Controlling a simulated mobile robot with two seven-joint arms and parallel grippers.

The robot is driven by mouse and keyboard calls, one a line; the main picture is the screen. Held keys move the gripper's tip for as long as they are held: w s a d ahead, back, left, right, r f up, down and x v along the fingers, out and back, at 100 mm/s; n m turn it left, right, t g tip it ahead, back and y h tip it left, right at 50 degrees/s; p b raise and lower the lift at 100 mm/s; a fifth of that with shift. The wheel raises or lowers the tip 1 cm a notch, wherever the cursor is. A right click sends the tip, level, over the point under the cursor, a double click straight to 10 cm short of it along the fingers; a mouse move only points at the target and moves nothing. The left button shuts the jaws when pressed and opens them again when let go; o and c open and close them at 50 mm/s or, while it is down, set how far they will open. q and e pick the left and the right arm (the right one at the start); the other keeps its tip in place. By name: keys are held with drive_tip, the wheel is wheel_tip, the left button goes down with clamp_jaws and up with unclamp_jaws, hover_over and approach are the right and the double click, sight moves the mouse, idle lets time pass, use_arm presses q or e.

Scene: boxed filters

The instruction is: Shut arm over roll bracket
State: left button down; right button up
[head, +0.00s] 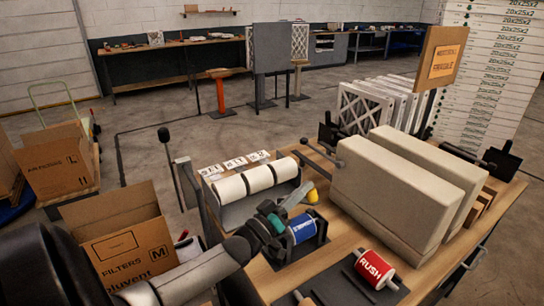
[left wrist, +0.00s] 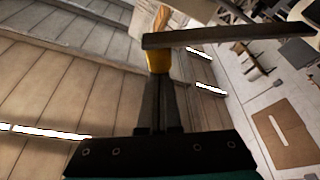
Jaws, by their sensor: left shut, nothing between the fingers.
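A blue-labelled roll (head: 303,229) lies in a dark bracket on the wooden workbench. My left gripper (head: 297,201) reaches over it from the left, shut and empty. A yellow piece (head: 311,194) shows just beyond its fingertips. In the left wrist view my dark fingers (left wrist: 160,85) point up at a yellow piece (left wrist: 158,62), with a grey bar (left wrist: 230,35) crossing above it. I cannot tell whether the fingers touch the yellow piece, or whether it belongs to the bracket's arm. My forearm and gripper hide part of the bracket. My right gripper is not in view.
A red RUSH roll (head: 375,267) sits in front on a dark plate. A rack of white rolls (head: 258,180) stands behind the gripper. Large pale filter blocks (head: 397,190) fill the bench to the right. An open carton (head: 125,245) stands at the left.

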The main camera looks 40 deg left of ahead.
use_arm(q)
drive_tip(key=s+d+f+m+h+b, duration=0.1)
drive_tip(key=d+f+m+h+b, duration=0.3)
drive_tip(key=f+m+b, duration=0.2)
drive_tip(key=shift+f+m, duration=0.75)
drive_tip(key=shift+m, duration=0.55)
drive_tip(key=shift+s, duration=0.1)
drive_tip(key=shift+f, duration=0.2)
